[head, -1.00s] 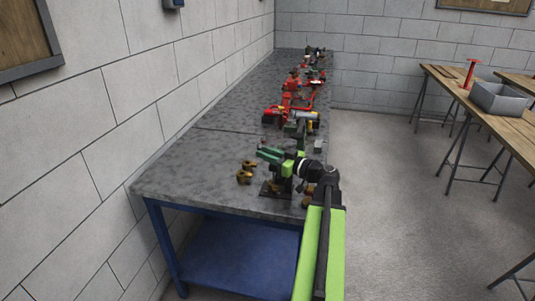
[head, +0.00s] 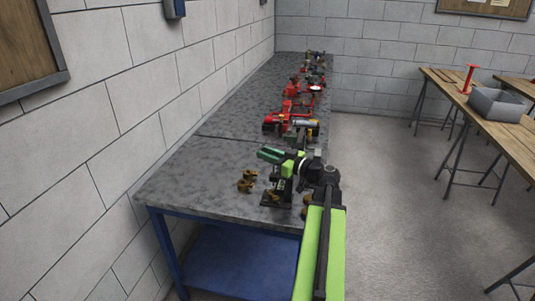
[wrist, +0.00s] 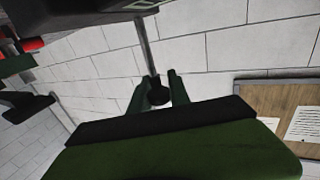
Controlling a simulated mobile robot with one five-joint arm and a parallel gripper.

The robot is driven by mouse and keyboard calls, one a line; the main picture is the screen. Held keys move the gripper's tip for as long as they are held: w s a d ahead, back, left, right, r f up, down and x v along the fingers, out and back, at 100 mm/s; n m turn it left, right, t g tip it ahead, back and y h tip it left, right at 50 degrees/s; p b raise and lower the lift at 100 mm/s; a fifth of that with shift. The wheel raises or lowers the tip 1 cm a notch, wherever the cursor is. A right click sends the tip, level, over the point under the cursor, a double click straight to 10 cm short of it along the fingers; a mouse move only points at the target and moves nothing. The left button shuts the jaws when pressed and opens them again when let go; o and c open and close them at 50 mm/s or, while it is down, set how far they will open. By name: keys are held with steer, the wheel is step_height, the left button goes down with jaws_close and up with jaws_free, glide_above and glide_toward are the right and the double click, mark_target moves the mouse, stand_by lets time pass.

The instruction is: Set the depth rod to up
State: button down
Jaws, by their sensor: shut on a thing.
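In the wrist view, a thin grey rod (wrist: 146,45) comes out of a dark housing (wrist: 85,14) and ends in a small black knob (wrist: 158,95). I take this to be the depth rod. The two dark green fingers of my gripper (wrist: 156,90) lie on either side of the knob and are shut on it. In the head view, a small machine with a black base (head: 276,198) stands near the front end of the bench, with my arm (head: 322,185) reaching to it. The rod and fingertips are too small to make out there.
Brass-coloured parts (head: 246,181) lie on the grey bench top (head: 190,190), left of the machine. Red equipment (head: 285,122) stands farther back along the bench. A block wall runs along the left side. The floor (head: 390,200) to the right is clear, up to wooden tables (head: 480,105).

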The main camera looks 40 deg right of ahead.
steer(key=shift+r, duration=0.2)
steer(key=c, duration=1.3)
jaws_free()
steer(key=shift+o, duration=0.2)
steer(key=s+d, duration=0.2)
steer(key=s, duration=1.5)
steer(key=shift+d, duration=0.4)
steer(key=shift+s, duration=0.1)
